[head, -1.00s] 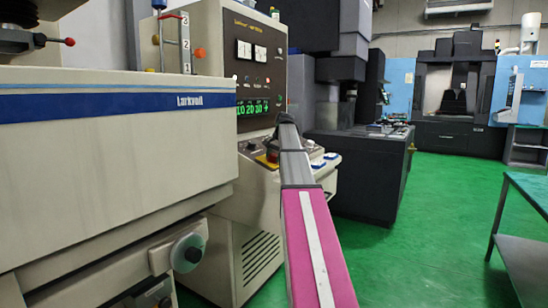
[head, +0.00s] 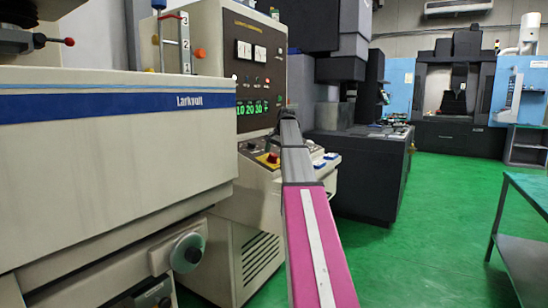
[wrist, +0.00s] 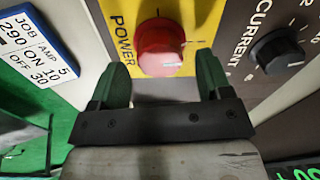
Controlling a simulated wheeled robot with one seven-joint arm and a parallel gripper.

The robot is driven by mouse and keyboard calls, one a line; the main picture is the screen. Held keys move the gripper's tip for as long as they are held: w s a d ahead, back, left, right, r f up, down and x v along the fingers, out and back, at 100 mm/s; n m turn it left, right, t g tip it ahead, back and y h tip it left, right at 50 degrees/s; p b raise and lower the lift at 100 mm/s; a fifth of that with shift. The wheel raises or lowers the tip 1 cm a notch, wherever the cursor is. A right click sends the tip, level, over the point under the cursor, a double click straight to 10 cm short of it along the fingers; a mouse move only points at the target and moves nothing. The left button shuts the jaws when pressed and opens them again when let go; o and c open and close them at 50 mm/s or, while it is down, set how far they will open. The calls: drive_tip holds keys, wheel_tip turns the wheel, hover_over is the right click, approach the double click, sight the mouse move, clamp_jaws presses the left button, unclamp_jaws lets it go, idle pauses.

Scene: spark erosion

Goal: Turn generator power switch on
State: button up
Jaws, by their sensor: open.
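The generator power switch is a round red knob (wrist: 159,46) on a yellow plate labelled POWER (wrist: 188,16). In the head view the red and yellow switch (head: 269,159) sits on the sloped console of the generator cabinet, left of my arm. My gripper (wrist: 160,65) is open in the wrist view, its two green fingers apart on either side of the lower part of the knob. I cannot tell whether the fingers touch it. In the head view my arm reaches to the console, and the fingers cannot be made out.
A black CURRENT knob (wrist: 276,51) is to the right of the switch in the wrist view. A blue-edged job card (wrist: 33,48) lies to the left. In the head view the panel (head: 252,75) rises behind the console.

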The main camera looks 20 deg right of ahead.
drive_tip(key=v, duration=0.8)
drive_tip(key=shift+r, duration=0.2)
